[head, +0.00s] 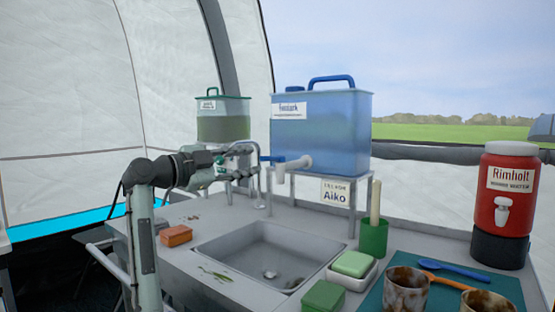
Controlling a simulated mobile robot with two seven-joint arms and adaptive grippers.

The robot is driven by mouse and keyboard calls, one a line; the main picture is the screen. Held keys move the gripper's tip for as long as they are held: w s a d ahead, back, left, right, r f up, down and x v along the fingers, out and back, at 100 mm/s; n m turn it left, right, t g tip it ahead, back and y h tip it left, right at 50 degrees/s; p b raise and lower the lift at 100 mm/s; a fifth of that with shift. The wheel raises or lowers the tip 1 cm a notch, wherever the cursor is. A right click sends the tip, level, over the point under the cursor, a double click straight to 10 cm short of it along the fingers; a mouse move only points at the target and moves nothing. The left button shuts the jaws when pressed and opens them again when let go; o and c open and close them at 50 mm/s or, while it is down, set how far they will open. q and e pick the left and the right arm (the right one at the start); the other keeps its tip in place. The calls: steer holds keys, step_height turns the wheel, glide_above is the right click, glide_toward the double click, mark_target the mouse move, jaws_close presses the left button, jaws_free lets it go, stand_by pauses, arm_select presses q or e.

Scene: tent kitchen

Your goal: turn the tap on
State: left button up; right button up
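The blue water tank (330,130) stands on a metal stand behind the sink. Its white tap (292,166) points out over the sink's back edge, and a blue lever (268,158) sticks out to the left of it. My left gripper (256,163) comes in from the left, just left of the lever. Its fingers are apart with nothing seen held between them. I cannot tell whether a finger touches the lever. No water shows under the tap. My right gripper is not in view.
The steel sink (225,238) is in the middle. A green-tinted tank (222,125) stands behind my gripper. An orange block (176,236) lies left of the sink. A green cup (373,238), soap dish (350,270), mugs (405,292) and red dispenser (507,185) are on the right.

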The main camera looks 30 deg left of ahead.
mark_target(267, 159)
arm_select(q)
steer(key=p+x, duration=0.1)
steer(key=x, duration=0.6)
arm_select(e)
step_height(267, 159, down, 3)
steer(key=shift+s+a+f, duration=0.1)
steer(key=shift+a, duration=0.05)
arm_select(q)
steer(key=shift+c, duration=0.6)
jaws_close()
